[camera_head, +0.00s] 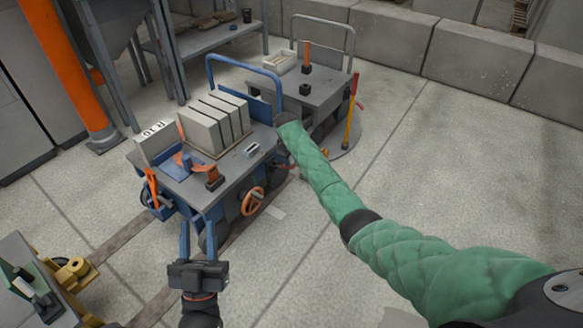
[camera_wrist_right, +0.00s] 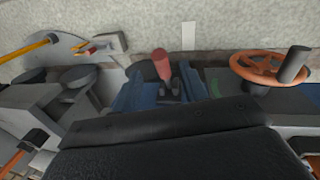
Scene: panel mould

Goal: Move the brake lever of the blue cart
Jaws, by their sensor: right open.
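The blue cart (camera_head: 205,165) stands mid-left, with a grey top and a blue push bar. A lever with a red grip (camera_wrist_right: 162,66) shows in the right wrist view, on the cart's side near the orange handwheel; I take it as the brake lever. My right gripper (camera_wrist_right: 160,88) is open, with the red grip appearing between its blue fingers; contact cannot be told. My left gripper (camera_head: 198,240) is open and empty, in front of the cart's near end.
The cart carries grey blocks (camera_head: 215,122), and an orange handwheel (camera_head: 252,201) sits on its side. A grey cart (camera_head: 310,85) stands behind it, beside a yellow-and-red upright lever (camera_head: 350,115). A yellow-parted machine (camera_head: 70,270) is at lower left. Floor at the right is clear.

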